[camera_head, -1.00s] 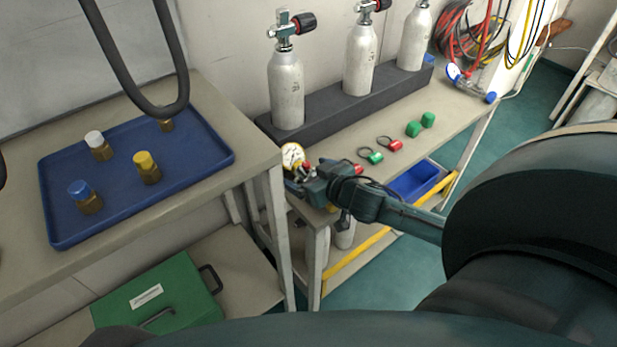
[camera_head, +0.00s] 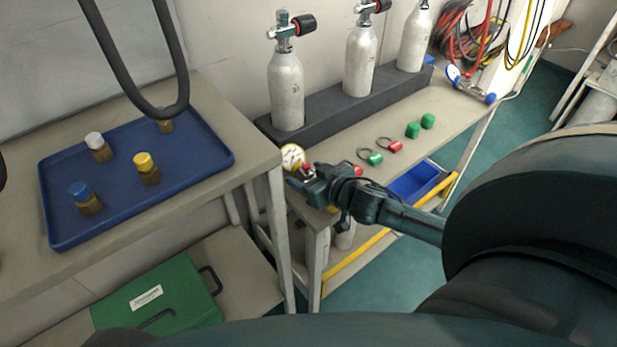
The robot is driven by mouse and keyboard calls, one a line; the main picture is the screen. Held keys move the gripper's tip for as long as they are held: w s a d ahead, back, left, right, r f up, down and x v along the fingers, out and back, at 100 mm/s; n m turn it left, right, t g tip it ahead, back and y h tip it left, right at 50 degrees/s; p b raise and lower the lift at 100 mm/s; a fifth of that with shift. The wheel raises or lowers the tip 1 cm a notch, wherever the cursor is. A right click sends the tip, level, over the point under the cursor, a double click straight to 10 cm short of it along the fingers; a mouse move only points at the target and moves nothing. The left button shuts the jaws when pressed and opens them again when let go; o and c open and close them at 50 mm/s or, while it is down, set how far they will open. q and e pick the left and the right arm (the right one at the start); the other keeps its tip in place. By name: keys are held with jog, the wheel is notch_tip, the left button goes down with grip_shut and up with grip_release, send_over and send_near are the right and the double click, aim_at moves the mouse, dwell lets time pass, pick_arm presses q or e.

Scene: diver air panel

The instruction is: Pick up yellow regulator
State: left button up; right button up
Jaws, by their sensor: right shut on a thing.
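My right gripper (camera_head: 300,183) is at the near left end of the long bench, its arm coming in from the right. It is shut on a fitting with a round gauge (camera_head: 293,157), which has a white face and a yellowish rim. The gripper hides most of the fitting's body, and I cannot tell whether it still touches the bench. A small yellow part (camera_head: 332,208) shows below the gripper. A brass fitting with a yellow cap (camera_head: 146,168) stands on the blue tray (camera_head: 205,160) at the left.
White cylinders (camera_head: 287,90) stand in a dark rack (camera_head: 340,100) behind the gripper. Red and green pieces (camera_head: 394,146) lie on the bench (camera_head: 455,120) to the right. A green case (camera_head: 165,292) is below the tray table. A thick black hose (camera_head: 128,95) hangs over the tray.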

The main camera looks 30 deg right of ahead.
aim_at(308, 167)
notch_tip(308, 167, up, 7)
jog(key=shift+w+f+p, duration=0.1)
jog(key=shift+p, duration=1.15)
notch_tip(308, 167, up, 2)
jog(key=shift+r+p, duration=0.25)
jog(key=shift+p, duration=0.05)
jog(key=shift+r, duration=0.3)
pick_arm(q)
jog(key=shift+w+d+r+n, duration=0.15)
jog(key=shift+r+n, duration=0.15)
jog(key=shift+r, duration=0.25)
pick_arm(e)
jog(key=shift+r, duration=0.15)
